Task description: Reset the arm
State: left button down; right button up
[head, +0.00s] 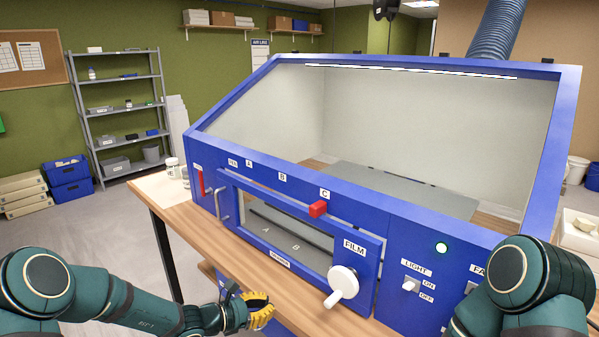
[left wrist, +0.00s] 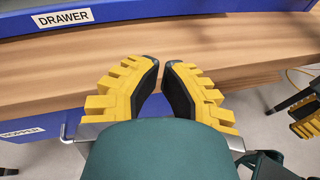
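My left gripper (head: 262,311) is low at the front of the blue cabinet (head: 400,212), beside the wooden table's front edge. In the left wrist view its yellow fingers with dark pads (left wrist: 162,66) lean together, with only a thin gap at the tips and nothing held between them. They are just in front of the table edge, below the DRAWER label (left wrist: 64,18). My right arm shows at the lower right of the head view, where its gripper is out of frame. Part of another yellow gripper (left wrist: 307,118) shows at the right edge of the left wrist view; its state is unclear.
The cabinet front has a FILM crank with a white knob (head: 343,282), a red slider (head: 318,209), a silver drawer handle (head: 222,204) and a light switch (head: 411,285). The wooden table (left wrist: 235,48) sits close to my left fingers. A shelf (head: 120,112) stands far left, with clear floor before it.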

pick_arm(q)
jog(key=s+f+m+g+y, duration=0.3)
jog(key=s+f+m, duration=0.5)
jog(key=s+m, duration=0.3)
jog(key=s+f+m+g+y, duration=0.3)
jog(key=s+f+m+y, duration=0.2)
jog(key=s, duration=0.9)
notch_tip(320, 180, down, 3)
jog(key=m, duration=0.5)
jog(key=shift+s+d+m+g, duration=0.15)
jog(key=shift+s+m+g, duration=0.25)
jog(key=shift+w, duration=0.1)
